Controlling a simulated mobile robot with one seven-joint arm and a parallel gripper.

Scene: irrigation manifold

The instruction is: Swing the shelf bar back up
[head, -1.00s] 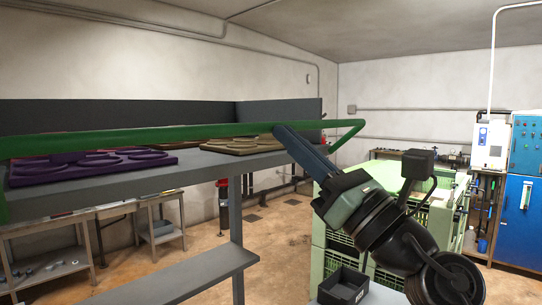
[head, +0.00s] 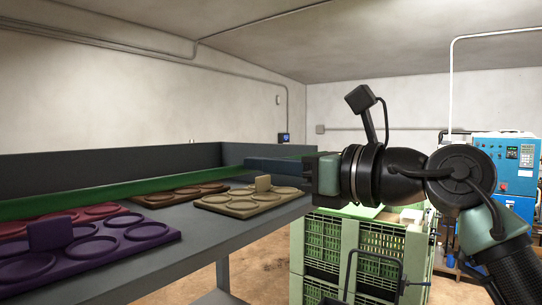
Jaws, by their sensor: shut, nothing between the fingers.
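The green shelf bar (head: 110,192) runs along the far side of the grey shelf (head: 150,262), behind the trays and low against the dark back panel. Its right end is hidden near my gripper and the tan tray. My gripper (head: 250,164) reaches in from the right over the shelf's right end, its dark fingers shut and pointing left. The fingers are close to the bar's right part in the picture; I cannot tell whether they touch it.
On the shelf are a purple tray (head: 98,246), a red tray (head: 68,221), a brown tray (head: 178,194) and a tan tray (head: 250,200), with round recesses. Green crates (head: 345,250) stand beyond its right end. Blue cabinets (head: 503,165) stand far right.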

